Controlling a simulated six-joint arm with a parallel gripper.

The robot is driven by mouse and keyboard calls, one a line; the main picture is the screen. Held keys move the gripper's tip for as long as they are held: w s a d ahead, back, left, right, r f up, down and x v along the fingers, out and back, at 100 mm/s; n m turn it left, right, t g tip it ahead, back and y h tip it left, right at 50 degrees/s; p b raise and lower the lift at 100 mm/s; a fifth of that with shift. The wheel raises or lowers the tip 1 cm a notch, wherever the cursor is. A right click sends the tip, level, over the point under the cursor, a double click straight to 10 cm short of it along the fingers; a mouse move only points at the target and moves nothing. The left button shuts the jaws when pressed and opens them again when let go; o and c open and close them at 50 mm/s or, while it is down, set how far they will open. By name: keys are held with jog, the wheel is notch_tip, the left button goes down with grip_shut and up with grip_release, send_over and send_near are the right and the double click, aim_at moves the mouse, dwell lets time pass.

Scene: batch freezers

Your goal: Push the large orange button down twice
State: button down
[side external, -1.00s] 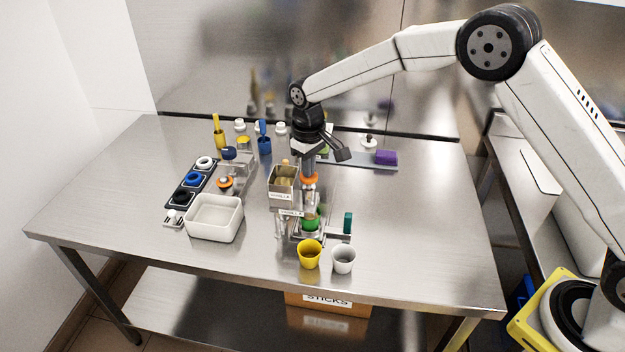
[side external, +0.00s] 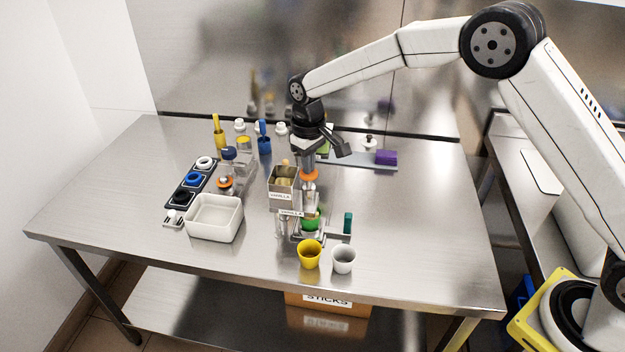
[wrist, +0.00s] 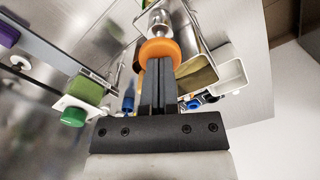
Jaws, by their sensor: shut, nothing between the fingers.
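The large orange button (side external: 309,176) is a round cap on top of the metal dispenser, right of the box labelled vanilla (side external: 284,196). In the wrist view the button (wrist: 160,50) shows just beyond my fingertips. My gripper (side external: 308,168) is shut and empty, pointing down directly over the button. Its tips (wrist: 158,62) overlap the button's near edge in the wrist view and look to be on or very close to it. I cannot tell whether they touch. The fingers hide part of the button's top.
A yellow cup (side external: 309,256) and a grey cup (side external: 344,261) stand in front of the dispenser. A white bin (side external: 215,220) and a black tray of coloured rings (side external: 191,181) are at left. A rail with a purple block (side external: 386,157) lies behind. The table's right side is clear.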

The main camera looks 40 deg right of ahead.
jog(key=shift+r, duration=1.55)
jog(key=shift+r, duration=2.5)
jog(key=shift+s+d, duration=0.1)
jog(key=s+d+f+m+t, duration=0.1)
jog(key=s+d+f, duration=0.1)
jog(key=s, duration=0.6)
jog(key=s+d+f+m, duration=0.1)
jog(key=s+d+f, duration=0.1)
jog(key=s+d, duration=0.3)
jog(key=s+d+f+m+t, duration=0.1)
jog(key=s+d, duration=0.3)
jog(key=s, duration=0.9)
jog(key=shift+s+f+t, duration=0.15)
jog(key=shift+f+t, duration=0.15)
jog(key=shift+f, duration=0.5)
